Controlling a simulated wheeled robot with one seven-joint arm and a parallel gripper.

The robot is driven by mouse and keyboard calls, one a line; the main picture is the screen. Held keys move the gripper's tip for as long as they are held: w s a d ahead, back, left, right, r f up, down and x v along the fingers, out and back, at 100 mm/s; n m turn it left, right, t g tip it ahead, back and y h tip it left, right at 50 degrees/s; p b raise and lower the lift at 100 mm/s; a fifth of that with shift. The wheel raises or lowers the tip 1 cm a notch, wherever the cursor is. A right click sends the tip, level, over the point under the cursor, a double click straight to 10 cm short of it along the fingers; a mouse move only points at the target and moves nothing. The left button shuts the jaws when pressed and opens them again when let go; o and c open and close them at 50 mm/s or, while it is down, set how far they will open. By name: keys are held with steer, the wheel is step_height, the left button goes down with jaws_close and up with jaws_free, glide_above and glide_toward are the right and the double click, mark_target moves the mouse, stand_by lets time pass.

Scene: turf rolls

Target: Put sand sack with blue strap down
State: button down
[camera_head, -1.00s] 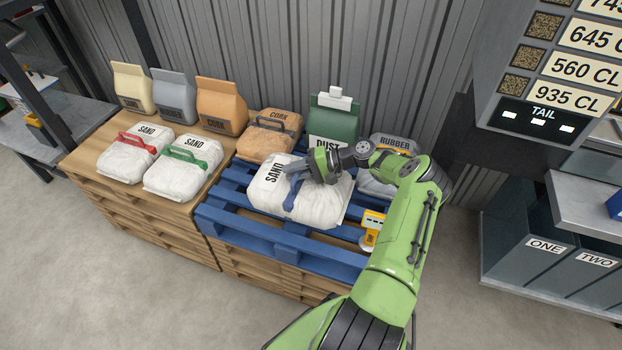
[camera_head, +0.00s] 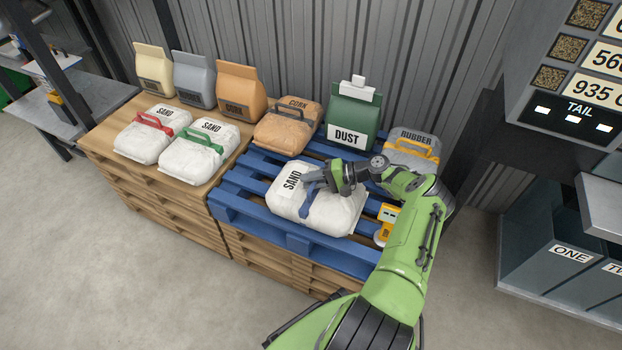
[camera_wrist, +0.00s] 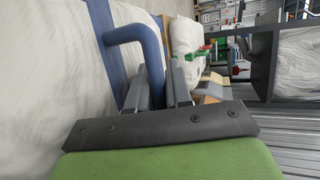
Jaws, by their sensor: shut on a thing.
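The white sand sack with the blue strap (camera_head: 336,212) is at the front of the blue pallet (camera_head: 272,228), lying flat with its SAND label toward the left. I cannot tell whether it rests fully on the slats or hangs just above them. My gripper (camera_head: 314,180) is shut on its blue strap from above. In the wrist view the blue strap (camera_wrist: 137,36) runs to the fingers of my gripper (camera_wrist: 157,75), with the white sack on the left. The sack's underside is hidden.
A yellow device (camera_head: 386,222) stands close to the sack's right. Behind are a cork sack (camera_head: 287,128), a green DUST container (camera_head: 352,112) and a rubber sack (camera_head: 412,150). Sand sacks with red (camera_head: 152,142) and green (camera_head: 199,158) handles lie on the wooden stack to the left.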

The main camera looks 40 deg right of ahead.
steer(key=c, duration=1.4)
jaws_free()
steer(key=o, duration=0.4)
steer(key=shift+s, duration=0.1)
steer(key=shift+c, duration=0.2)
